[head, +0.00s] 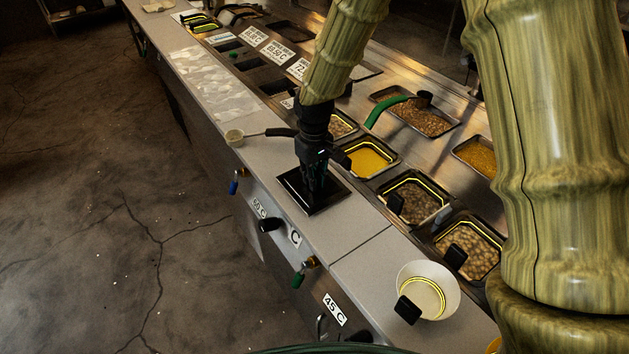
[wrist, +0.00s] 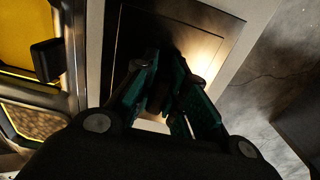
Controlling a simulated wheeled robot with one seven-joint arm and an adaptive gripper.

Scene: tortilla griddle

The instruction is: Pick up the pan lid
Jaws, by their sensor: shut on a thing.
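The pan lid (head: 335,193) is a dark, square, flat plate at the front edge of the steel counter in the head view. In the wrist view the lid (wrist: 205,28) shows as a shiny rectangle with a bright reflection. My gripper (head: 314,182) points down over the lid's middle. In the wrist view my gripper (wrist: 163,78) has its fingers drawn together on the lid's handle, which the fingers mostly hide. I cannot tell whether the lid rests on the counter or is slightly raised.
A pan of yellow food (head: 368,159) and a bean pan (head: 412,190) sit behind the lid. A ladle (head: 235,137) lies to its left. A white bowl (head: 428,290) stands at the right front. The counter (head: 345,222) is clear just right of the lid.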

